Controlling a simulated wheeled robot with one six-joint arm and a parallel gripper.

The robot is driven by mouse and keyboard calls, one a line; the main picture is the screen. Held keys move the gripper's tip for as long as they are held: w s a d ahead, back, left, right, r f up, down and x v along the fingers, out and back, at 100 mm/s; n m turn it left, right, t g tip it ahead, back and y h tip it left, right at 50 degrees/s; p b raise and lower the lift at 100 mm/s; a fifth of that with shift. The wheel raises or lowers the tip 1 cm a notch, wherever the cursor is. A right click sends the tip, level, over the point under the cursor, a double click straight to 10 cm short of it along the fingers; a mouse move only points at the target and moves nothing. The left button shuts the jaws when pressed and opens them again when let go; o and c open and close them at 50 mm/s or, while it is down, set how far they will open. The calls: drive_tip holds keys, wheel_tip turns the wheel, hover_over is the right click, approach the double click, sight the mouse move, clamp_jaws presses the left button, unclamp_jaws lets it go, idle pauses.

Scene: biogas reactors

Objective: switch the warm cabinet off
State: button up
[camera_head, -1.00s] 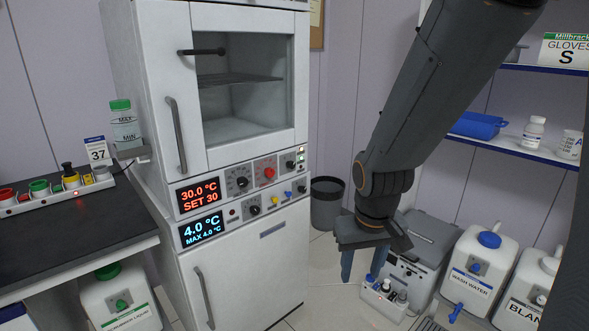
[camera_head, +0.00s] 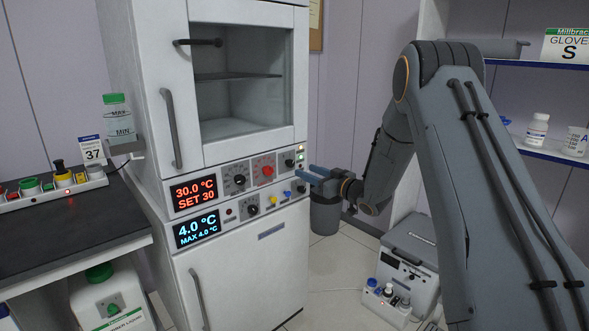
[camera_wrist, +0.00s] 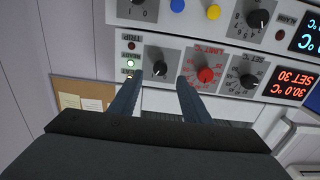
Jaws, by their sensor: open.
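The warm cabinet (camera_head: 150,100) is the white upper unit with a window door; its display (camera_head: 195,192) reads 30.0 °C, SET 30. Its panel carries a dark set knob (camera_head: 236,180), a red limit knob (camera_head: 267,171) and a black knob (camera_head: 289,163) at the right end. My gripper (camera_head: 313,178) is open and empty, close to that right end. The wrist view is upside down; there my gripper (camera_wrist: 157,82) has its fingers either side of the black end knob (camera_wrist: 160,68), which lies beyond the tips. Contact cannot be told. Lamps (camera_wrist: 130,64) beside it glow; the trip lamp is dark.
A cold unit below has a display (camera_head: 198,229) reading 4.0 °C and its own small controls. A grey bin (camera_head: 325,215) stands behind my gripper. A black-topped bench (camera_head: 70,225) is at left, a shelf (camera_head: 545,150) at right. A grey box (camera_head: 410,250) stands on the floor.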

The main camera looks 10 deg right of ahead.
sight(293, 164)
drive_tip(key=shift+x, duration=3.9)
drive_tip(key=shift+s, duration=0.1)
drive_tip(key=c, duration=1)
drive_tip(key=shift+c, duration=0.2)
drive_tip(key=shift+n, duration=0.4)
drive_tip(key=n+b, duration=0.3)
drive_tip(key=n, duration=0.2)
drive_tip(key=shift+n, duration=0.3)
drive_tip(key=n+b, duration=0.3)
drive_tip(key=n, duration=0.2)
drive_tip(key=shift+r+n, duration=0.1)
drive_tip(key=shift+n, duration=0.3)
